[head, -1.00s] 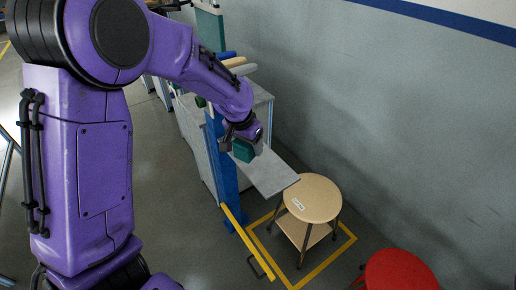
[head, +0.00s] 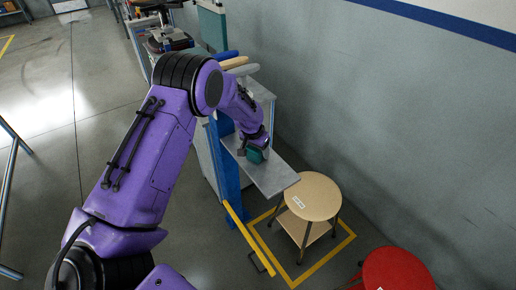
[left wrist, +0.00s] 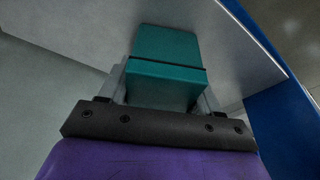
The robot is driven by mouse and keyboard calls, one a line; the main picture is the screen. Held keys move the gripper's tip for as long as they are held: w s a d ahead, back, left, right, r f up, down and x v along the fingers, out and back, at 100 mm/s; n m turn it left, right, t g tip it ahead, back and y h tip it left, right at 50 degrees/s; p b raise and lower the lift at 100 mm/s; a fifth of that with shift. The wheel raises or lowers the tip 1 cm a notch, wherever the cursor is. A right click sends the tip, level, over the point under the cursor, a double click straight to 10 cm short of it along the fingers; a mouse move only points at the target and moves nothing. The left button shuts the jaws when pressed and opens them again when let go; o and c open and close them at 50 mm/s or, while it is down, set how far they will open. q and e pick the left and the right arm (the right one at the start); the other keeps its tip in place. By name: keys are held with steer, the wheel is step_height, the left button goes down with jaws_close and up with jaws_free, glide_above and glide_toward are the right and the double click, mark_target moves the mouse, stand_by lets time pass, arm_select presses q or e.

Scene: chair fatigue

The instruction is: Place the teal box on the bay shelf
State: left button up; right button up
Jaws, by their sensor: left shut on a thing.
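The teal box (head: 258,154) is in my left gripper (head: 254,147), at the rear part of the grey bay shelf (head: 276,180). In the left wrist view the teal box (left wrist: 166,48) sits between the two fingers of my left gripper (left wrist: 160,88), which are shut on it. The pale shelf surface (left wrist: 235,45) fills the picture behind and beside the box. I cannot tell whether the box touches the shelf or is a little above it. The gripper hides part of the box. My right gripper is not in view.
A blue post (head: 227,165) stands at the shelf's left side, with a yellow bar (head: 247,237) low in front. A wooden stool (head: 313,197) stands just beyond the shelf's front end, inside yellow floor lines. A red stool (head: 398,270) is at lower right. The grey wall bounds the right.

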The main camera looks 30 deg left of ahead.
arm_select(q)
steer(key=shift+f, duration=0.15)
steer(key=o, duration=1.2)
steer(key=shift+c, duration=0.2)
steer(key=b+v, duration=0.1)
steer(key=v, duration=1.1)
steer(key=shift+r, duration=0.25)
